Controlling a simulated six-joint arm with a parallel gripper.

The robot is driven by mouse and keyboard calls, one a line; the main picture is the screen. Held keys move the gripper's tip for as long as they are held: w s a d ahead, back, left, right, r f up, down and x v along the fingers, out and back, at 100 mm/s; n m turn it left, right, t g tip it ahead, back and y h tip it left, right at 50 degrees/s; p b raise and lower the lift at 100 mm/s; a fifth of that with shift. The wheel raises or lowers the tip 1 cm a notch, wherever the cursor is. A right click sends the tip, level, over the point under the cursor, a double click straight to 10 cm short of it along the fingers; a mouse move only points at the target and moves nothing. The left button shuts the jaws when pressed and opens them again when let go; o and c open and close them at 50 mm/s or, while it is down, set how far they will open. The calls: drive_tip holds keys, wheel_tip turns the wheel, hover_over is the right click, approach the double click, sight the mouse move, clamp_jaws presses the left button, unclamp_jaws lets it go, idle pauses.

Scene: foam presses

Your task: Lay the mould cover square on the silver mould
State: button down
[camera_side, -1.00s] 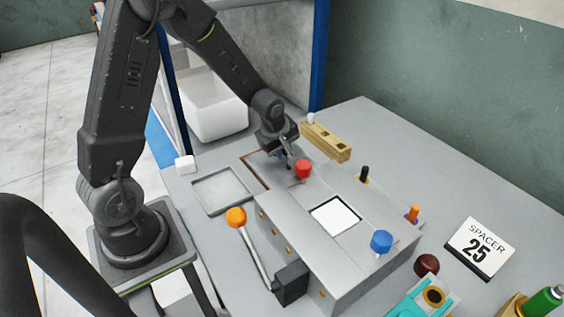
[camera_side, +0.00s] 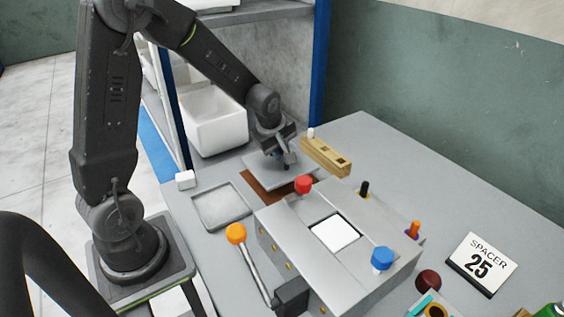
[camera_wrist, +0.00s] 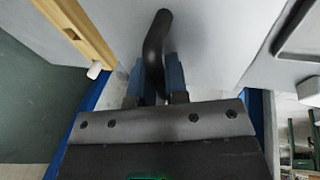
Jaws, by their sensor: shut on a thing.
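My gripper (camera_side: 284,163) is shut on the dark bent handle (camera_wrist: 155,42) of the mould cover, between its blue fingertips in the wrist view. The cover (camera_side: 262,170) is a flat light-grey plate, held over the brown mat (camera_side: 262,188) at the back of the table. It looks roughly level, with a gap hard to judge. The silver mould appears to be the grey block (camera_side: 298,222) to the front right, with a white square (camera_side: 335,233) in its top. The cover is apart from this block. My gripper hides part of the plate.
A red knob (camera_side: 303,184) and a blue knob (camera_side: 382,258) stand on the block; an orange-ball lever (camera_side: 236,233) stands before it. A wooden rack (camera_side: 326,156) is close right of the cover. A shallow grey tray (camera_side: 222,205) lies left.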

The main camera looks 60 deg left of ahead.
drive_tip(key=s+a+r, duration=0.6)
drive_tip(key=s+a, duration=0.1)
drive_tip(key=a, duration=0.1)
drive_tip(key=m+h, duration=0.2)
drive_tip(key=m, duration=0.5)
hover_over(282, 163)
drive_tip(key=a, duration=0.2)
drive_tip(key=shift+s+d+r, duration=0.1)
drive_tip(key=shift+s+r, duration=0.1)
drive_tip(key=shift+s, duration=0.15)
drive_tip(key=w+d+r+m+g+h, duration=0.2)
drive_tip(key=w+d+m+h, duration=0.1)
drive_tip(key=w+d+m, duration=1.1)
drive_tip(key=s+a+f+n, duration=0.2)
drive_tip(key=s+a+n, duration=0.1)
drive_tip(key=s+a, duration=1.8)
drive_tip(key=w+d+f, duration=0.2)
drive_tip(key=d, duration=0.1)
drive_tip(key=w+d+f, duration=0.2)
drive_tip(key=w, duration=0.1)
drive_tip(key=w+d+f, duration=0.2)
drive_tip(key=d+f, duration=0.1)
drive_tip(key=shift+w+d, duration=0.3)
drive_tip(key=shift+w, duration=0.1)
drive_tip(key=shift+f, duration=2)
